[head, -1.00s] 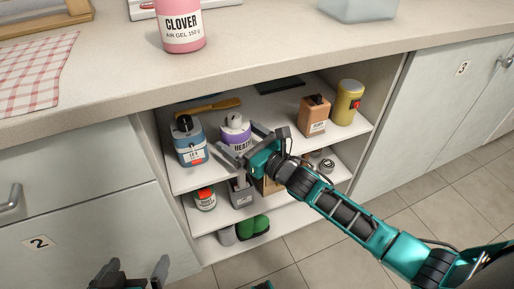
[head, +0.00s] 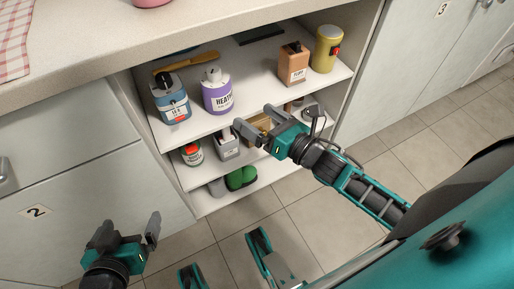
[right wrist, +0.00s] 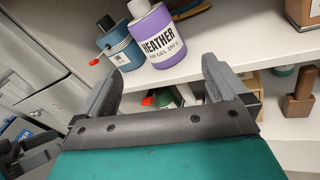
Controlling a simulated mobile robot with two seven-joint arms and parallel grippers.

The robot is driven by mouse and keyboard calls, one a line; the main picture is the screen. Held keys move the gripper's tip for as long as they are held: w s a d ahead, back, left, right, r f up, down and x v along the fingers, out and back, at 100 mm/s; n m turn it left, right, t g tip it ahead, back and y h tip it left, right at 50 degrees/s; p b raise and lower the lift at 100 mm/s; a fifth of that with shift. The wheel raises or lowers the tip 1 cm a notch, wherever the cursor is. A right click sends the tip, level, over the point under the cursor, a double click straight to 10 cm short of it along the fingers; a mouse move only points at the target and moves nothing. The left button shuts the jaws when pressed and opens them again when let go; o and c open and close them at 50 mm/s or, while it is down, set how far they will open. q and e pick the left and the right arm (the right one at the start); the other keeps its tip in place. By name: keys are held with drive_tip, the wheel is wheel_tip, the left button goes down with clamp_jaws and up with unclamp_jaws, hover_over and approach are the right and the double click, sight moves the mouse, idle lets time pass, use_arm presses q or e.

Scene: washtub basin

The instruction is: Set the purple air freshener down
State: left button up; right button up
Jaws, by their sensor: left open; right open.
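The purple air freshener (head: 217,92), labelled HEATHER, stands upright on the top shelf (head: 262,84) of the open cabinet. It also shows in the right wrist view (right wrist: 157,37), beyond the open fingers. My right gripper (head: 252,122) is open and empty, in front of the shelf and lower right of the air freshener, apart from it. My left gripper (head: 128,228) is open and empty, low at the left in front of the drawers.
A blue bottle (head: 171,102) stands just left of the air freshener, with a wooden-handled brush (head: 188,62) behind. Lower shelves hold a red-capped jar (head: 192,153), a grey container (head: 228,146) and a green item (head: 241,177).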

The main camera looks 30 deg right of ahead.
use_arm(q)
drive_tip(key=shift+r, duration=0.1)
use_arm(e)
drive_tip(key=s+a+f+m+g+h, duration=0.1)
drive_tip(key=s+a+m+g, duration=0.1)
drive_tip(key=m, duration=0.9)
drive_tip(key=s+a+f+m+g+h, duration=0.1)
drive_tip(key=s+m, duration=0.3)
drive_tip(key=m, duration=0.7)
drive_tip(key=s+a+f+m+g+h, duration=0.1)
drive_tip(key=s+a+f+m+g, duration=0.1)
drive_tip(key=m, duration=0.9)
drive_tip(key=shift+s+a+f+m+g, duration=0.3)
drive_tip(key=shift+s+a+f, duration=0.05)
drive_tip(key=shift+s, duration=0.45)
use_arm(q)
drive_tip(key=s+a+r+y+p, duration=0.1)
drive_tip(key=a+r+p, duration=0.2)
drive_tip(key=r+p, duration=0.9)
drive_tip(key=p, duration=0.6)
drive_tip(key=shift+s+a+r+p, duration=0.3)
drive_tip(key=shift+s+r, duration=0.1)
use_arm(e)
drive_tip(key=s+d+r+h, duration=0.1)
drive_tip(key=s+d+r, duration=0.1)
drive_tip(key=r, duration=1)
drive_tip(key=shift+d+r, duration=0.4)
drive_tip(key=shift+d, duration=0.4)
